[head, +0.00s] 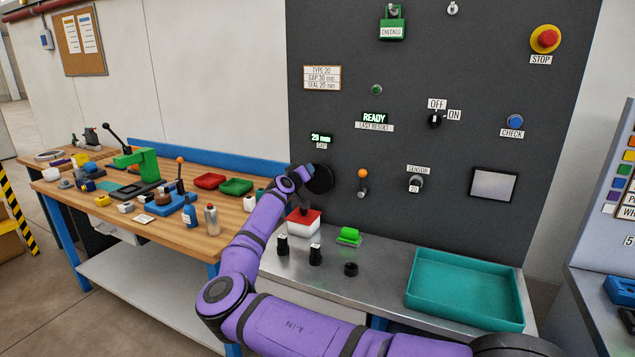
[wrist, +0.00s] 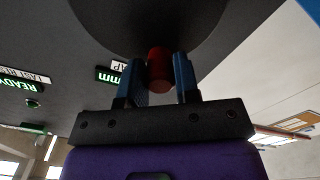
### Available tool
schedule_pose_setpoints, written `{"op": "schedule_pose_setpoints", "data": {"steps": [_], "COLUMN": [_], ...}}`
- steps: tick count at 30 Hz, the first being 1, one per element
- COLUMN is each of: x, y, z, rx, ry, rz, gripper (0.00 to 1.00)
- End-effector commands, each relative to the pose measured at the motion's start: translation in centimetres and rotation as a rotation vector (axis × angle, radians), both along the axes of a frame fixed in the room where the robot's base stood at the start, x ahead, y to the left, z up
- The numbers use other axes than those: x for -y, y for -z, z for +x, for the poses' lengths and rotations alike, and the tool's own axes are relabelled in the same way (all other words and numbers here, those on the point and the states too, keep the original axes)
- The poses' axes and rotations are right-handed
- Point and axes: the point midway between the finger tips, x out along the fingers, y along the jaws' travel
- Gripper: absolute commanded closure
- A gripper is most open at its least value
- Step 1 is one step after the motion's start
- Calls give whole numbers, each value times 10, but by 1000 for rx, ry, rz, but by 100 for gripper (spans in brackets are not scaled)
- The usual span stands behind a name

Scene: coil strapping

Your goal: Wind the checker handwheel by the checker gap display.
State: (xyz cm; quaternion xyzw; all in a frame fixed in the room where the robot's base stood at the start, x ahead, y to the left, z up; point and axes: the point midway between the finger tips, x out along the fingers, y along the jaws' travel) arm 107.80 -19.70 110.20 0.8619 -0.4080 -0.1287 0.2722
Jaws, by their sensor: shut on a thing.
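The checker handwheel (head: 322,179) is a dark round disc on the grey panel, partly hidden by my arm in the head view. In the wrist view the wheel (wrist: 150,22) fills the top, with a red handle knob (wrist: 159,66) sticking out from it. My gripper (wrist: 159,82) has its two blue fingers on either side of this knob, shut on it. In the head view my gripper (head: 307,179) is at the wheel's left side. The gap display (head: 320,138) above the wheel reads 29 mm in green.
A plate (head: 322,78) on the panel seems to read type 20, gap 30 mm, seal 20 mm. An orange-tipped lever (head: 362,182) is right of the wheel. Below are a red-and-white box (head: 304,224), a green block (head: 349,236), black parts and a teal tray (head: 465,310).

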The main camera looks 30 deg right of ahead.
Motion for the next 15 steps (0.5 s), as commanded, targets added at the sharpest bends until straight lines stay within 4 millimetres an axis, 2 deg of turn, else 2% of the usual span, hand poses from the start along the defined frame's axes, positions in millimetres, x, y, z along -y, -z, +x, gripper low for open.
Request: {"op": "schedule_pose_setpoints", "data": {"steps": [6,15], "x": [5,7], "y": [-5,-6], "z": [-8,-9], "rx": [166,187], "ry": [1,2], "rz": [138,155], "gripper": [94,94]}}
